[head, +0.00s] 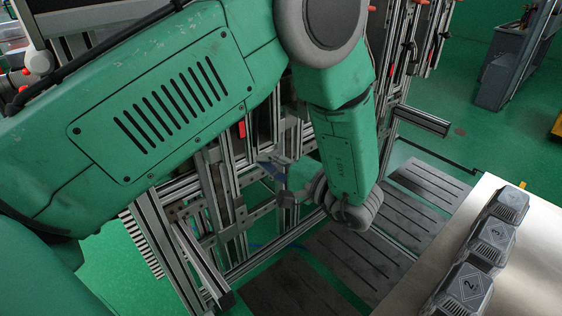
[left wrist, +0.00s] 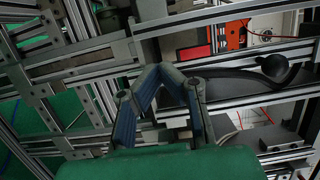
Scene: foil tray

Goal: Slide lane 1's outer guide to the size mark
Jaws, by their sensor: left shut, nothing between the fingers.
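My left gripper (head: 271,169) is at the aluminium frame in the head view, its blue-edged fingers partly hidden by my own green arm. In the left wrist view its fingers (left wrist: 160,72) lean together at the tips, shut and empty, in front of long aluminium rails (left wrist: 225,52). A dark curved handle with a round black knob (left wrist: 275,68) lies just right of the fingertips; whether they touch it I cannot tell. I cannot tell which rail is lane 1's outer guide, and no size mark is readable. My right gripper is out of view.
A red-orange part (left wrist: 237,35) sits behind the rails. A pale table (head: 405,285) at right bears several dark numbered blocks (head: 464,287). Grey slotted floor plates (head: 350,255) lie beside the frame. Rails and posts crowd the gripper; open green floor lies at upper right.

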